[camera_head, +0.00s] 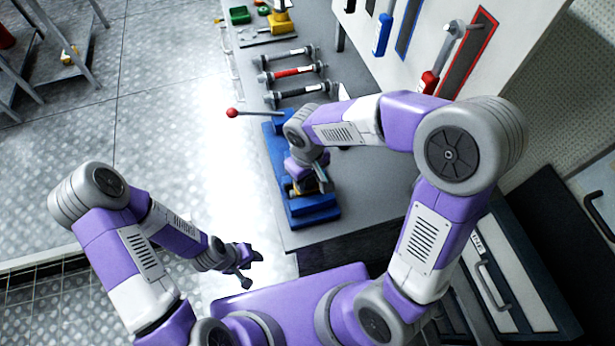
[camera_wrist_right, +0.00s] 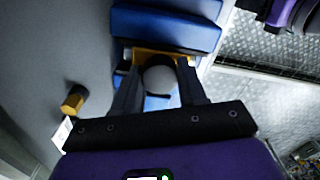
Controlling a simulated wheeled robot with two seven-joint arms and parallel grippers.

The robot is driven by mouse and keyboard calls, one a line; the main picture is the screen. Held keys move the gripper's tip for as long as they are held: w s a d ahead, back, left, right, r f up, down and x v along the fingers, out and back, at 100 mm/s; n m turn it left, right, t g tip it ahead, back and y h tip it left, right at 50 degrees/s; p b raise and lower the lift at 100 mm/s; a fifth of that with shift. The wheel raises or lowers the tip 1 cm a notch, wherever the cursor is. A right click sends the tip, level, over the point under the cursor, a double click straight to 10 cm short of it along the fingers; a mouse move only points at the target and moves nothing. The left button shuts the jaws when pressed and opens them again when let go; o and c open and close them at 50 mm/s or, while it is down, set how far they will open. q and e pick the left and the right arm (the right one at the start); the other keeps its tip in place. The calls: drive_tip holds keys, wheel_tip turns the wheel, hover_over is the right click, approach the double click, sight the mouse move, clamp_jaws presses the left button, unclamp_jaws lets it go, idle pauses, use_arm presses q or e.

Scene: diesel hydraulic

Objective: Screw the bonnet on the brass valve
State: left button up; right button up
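The brass valve (camera_wrist_right: 147,57) shows as a yellow strip by the jaws of the blue vise (camera_head: 309,207); most of it is hidden. In the right wrist view, a round grey part (camera_wrist_right: 160,80), apparently the bonnet's top, sits in front of the brass. My right gripper (camera_wrist_right: 161,84) has a finger along each side of it and looks shut on it. In the head view, my right gripper (camera_head: 310,182) is over the vise and its grip is hidden. My left gripper (camera_head: 246,265) is empty, with fingers apart, beside the bench over the floor.
A brass-and-dark piece (camera_wrist_right: 74,100) stands on the bench beside the vise. The vise handle has a red knob (camera_head: 232,113). Several dark and red bar tools (camera_head: 294,73) lie farther back on the grey bench (camera_head: 365,185). Tools hang on the wall panel at right.

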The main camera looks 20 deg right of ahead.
drive_tip(key=m, duration=0.7)
drive_tip(key=shift+m, duration=0.3)
drive_tip(key=m, duration=0.6)
drive_tip(key=shift+m, duration=0.3)
drive_tip(key=o, duration=1)
